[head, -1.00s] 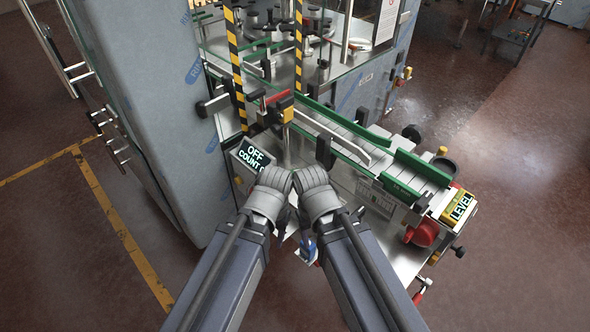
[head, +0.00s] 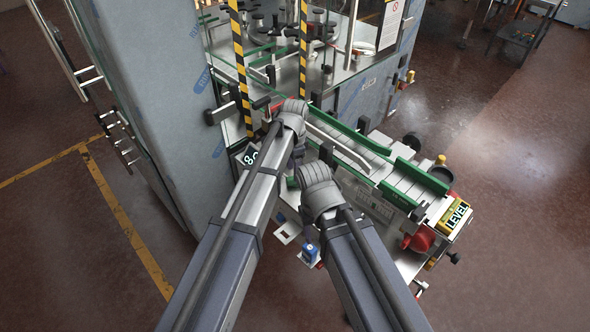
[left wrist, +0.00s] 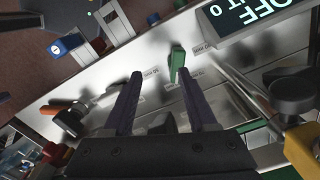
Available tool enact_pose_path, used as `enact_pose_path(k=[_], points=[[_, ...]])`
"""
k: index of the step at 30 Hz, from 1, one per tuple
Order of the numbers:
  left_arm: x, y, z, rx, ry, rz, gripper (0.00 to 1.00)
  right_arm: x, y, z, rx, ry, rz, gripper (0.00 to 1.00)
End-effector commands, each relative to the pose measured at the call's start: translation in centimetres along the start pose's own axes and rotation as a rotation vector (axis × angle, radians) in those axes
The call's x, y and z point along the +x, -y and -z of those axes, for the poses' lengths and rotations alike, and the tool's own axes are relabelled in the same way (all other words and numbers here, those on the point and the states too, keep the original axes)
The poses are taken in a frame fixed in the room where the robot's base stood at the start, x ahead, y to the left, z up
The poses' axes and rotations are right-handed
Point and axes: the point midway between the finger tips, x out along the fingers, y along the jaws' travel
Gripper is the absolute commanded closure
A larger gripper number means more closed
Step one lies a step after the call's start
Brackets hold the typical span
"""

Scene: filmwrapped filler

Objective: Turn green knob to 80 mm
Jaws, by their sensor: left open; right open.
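The green knob (left wrist: 177,61) shows in the left wrist view as a narrow grip on the metal panel (left wrist: 226,62). It points roughly up and down the picture, with small labels around it too small to read surely. My left gripper (left wrist: 161,78) is open and empty, its dark fingers spread below the knob in that view; I see no contact. In the head view my left gripper (head: 293,118) is over the machine's front, and its arm hides the knob. My right gripper (head: 320,190) is lower and to the right; its fingertips are hidden.
A display (left wrist: 250,14) reading OFF stands beside the panel. A lever with a black knob (left wrist: 291,90) and a yellow part (left wrist: 303,150) lie right of my left fingers. The conveyor with green rails (head: 365,140) and a LEVEL box (head: 455,214) are to the right.

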Motion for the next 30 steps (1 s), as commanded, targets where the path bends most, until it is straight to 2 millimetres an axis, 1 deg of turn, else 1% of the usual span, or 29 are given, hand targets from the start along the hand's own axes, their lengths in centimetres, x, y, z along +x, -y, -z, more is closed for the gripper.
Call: enact_pose_path(k=[1, 4, 6, 14, 20, 30], points=[[-0.6, 1.8, 1.1, 0.046, -0.005, -0.001, 0.43, -0.6, -0.1, 0.0, 0.000, 0.000, 0.000, 0.43], [-0.8, 2.9, 1.7, 0.113, -0.012, -0.001, 0.43, -0.8, -0.1, -0.1, 0.000, 0.000, 0.000, 0.43], [-0.8, 3.2, 1.8, 0.134, -0.014, 0.000, 0.43, -0.8, -0.1, -0.1, 0.001, 0.000, 0.000, 0.43], [-0.3, 3.0, 1.7, 0.139, -0.015, 0.000, 0.43, -0.3, 0.0, 0.0, 0.000, 0.000, 0.000, 0.43], [1.3, 3.0, 1.7, 0.138, -0.015, 0.000, 0.43, 1.3, 0.1, 0.1, -0.002, 0.000, 0.000, 0.43], [5.7, 3.0, 1.8, 0.137, -0.014, 0.000, 0.43, 5.6, 0.5, 0.3, -0.003, 0.000, -0.001, 0.43]])
